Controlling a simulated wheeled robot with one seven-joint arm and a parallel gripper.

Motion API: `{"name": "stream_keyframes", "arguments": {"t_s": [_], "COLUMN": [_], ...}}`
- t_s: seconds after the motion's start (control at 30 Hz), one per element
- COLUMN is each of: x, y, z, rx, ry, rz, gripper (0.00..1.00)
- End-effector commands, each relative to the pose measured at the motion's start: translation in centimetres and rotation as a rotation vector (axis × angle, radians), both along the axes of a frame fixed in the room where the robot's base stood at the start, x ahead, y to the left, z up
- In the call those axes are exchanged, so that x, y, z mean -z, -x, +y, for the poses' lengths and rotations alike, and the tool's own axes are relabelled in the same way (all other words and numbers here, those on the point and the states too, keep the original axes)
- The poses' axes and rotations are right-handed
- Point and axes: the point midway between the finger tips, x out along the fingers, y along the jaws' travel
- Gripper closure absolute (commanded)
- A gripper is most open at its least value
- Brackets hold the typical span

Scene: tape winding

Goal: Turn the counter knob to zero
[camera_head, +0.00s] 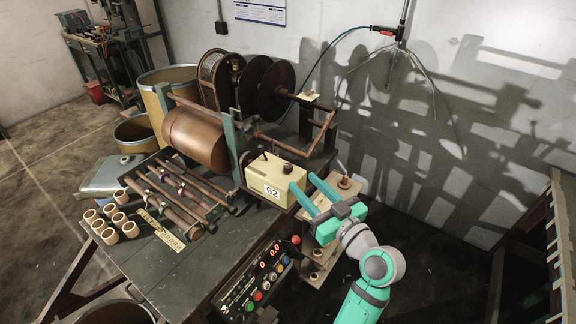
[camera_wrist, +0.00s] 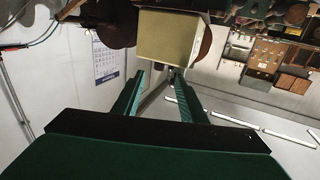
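The counter is a cream box (camera_head: 275,177) with a "62" label on its front, at the right end of the winding machine. A small dark knob (camera_head: 287,168) shows on its top; I cannot tell whether this is the counter knob. In the wrist view the box (camera_wrist: 168,38) hangs just beyond the fingertips, with a small dark piece near its lower edge that is too small to make out. My gripper (camera_head: 303,181) is at the right side of the box, fingers apart and pointing toward it. The wrist view shows my gripper (camera_wrist: 159,74) open, with nothing held between the fingers.
A control panel (camera_head: 258,279) with red digits and buttons sits at the bench's front edge. A wooden stand (camera_head: 323,250) is close beneath my gripper. The copper drum (camera_head: 196,139) and dark discs (camera_head: 277,90) stand behind the box.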

Motion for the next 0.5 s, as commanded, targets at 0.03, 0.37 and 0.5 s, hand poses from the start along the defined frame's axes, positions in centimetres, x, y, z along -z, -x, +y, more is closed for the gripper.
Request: {"name": "stream_keyframes", "arguments": {"t_s": [0.03,0.37,0.5], "x": [0.0,0.0,0.0], "y": [-0.7,-5.5,-6.9], "z": [0.6,3.6,4.4], "rx": [-0.004,-0.003,-0.001], "ry": [0.000,0.000,-0.001], "rz": [0.000,0.001,0.002], "gripper": [0.61,0.61,0.61]}}
